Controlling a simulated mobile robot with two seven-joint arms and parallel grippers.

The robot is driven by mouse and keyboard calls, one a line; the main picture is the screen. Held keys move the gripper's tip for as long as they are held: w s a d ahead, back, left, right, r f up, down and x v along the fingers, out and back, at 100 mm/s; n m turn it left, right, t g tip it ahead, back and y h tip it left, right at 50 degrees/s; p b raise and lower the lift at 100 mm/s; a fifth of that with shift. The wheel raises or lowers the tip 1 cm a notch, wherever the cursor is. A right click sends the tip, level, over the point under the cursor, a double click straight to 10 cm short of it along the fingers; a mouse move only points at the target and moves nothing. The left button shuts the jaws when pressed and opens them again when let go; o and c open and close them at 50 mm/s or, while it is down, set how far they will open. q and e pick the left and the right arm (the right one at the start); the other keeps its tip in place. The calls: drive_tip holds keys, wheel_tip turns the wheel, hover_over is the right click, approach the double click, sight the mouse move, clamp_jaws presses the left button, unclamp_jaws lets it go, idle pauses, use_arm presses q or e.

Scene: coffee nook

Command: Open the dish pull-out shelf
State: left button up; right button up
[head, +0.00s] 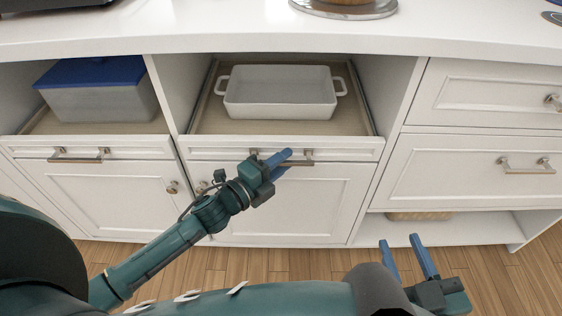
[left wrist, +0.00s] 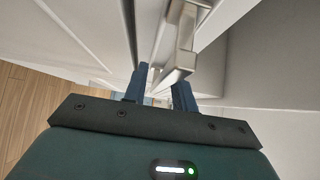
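The dish pull-out shelf (head: 208,112) is in the middle bay under the counter, with a white two-handled baking dish (head: 280,92) on it. Its white front panel looks flush with the neighbouring shelf front. The shelf's metal bar handle (head: 302,162) is partly hidden by my left gripper (head: 282,157). In the left wrist view the handle (left wrist: 181,58) reaches down to the gap between the parted fingers of my left gripper (left wrist: 161,85); I cannot tell if they touch it. My right gripper (head: 399,238) is open and empty at the lower right, away from the cabinet front.
A left pull-out shelf (head: 60,128) holds a grey box with a blue lid (head: 98,88). Drawers with metal handles (head: 525,166) are on the right. A cabinet door (head: 300,205) lies below the dish shelf. Wooden floor (head: 300,262) is open in front.

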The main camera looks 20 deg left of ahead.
use_arm(q)
clamp_jaws()
drive_tip(key=shift+s, duration=0.1)
use_arm(e)
drive_tip(key=shift+d, duration=0.1)
idle(0.3)
